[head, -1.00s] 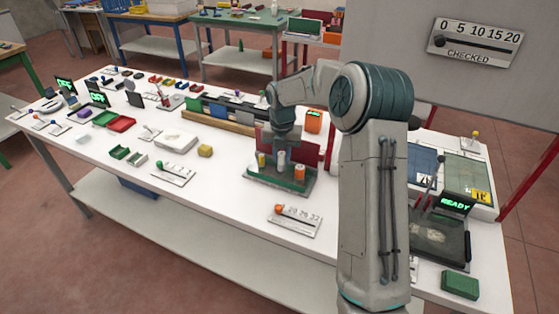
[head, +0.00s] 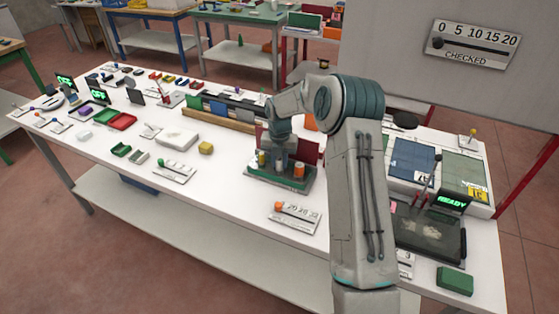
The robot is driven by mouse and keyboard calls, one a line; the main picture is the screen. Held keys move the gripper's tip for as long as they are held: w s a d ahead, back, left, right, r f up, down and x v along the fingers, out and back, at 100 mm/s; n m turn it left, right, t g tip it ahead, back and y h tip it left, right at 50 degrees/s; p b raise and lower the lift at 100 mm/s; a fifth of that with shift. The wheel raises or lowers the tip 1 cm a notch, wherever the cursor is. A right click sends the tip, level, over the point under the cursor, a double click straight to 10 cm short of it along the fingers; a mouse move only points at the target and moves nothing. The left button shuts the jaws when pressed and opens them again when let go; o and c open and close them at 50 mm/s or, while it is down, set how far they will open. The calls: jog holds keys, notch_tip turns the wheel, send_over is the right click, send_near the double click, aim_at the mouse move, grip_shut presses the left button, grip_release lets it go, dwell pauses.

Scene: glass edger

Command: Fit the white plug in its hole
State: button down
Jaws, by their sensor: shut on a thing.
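A dark green stand (head: 302,184) with a dark red back panel (head: 304,150) is on the white table, right of its middle. A yellow plug (head: 262,158) and an orange plug (head: 299,170) stand upright on it. My gripper (head: 280,157) is over the stand between these two plugs, pointing down and shut on the white plug (head: 281,164). The plug is small here and mostly covered by the gripper. Its hole is hidden, and I cannot tell whether the plug's lower end is inside it.
A slider panel with an orange knob (head: 279,206) lies in front of the stand. A dark machine with a READY display (head: 452,203) is at right. White table between them is clear.

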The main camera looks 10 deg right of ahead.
jog(key=c, duration=1.2)
grip_release()
jog(key=shift+f, duration=0.1)
jog(key=shift+c, duration=0.2)
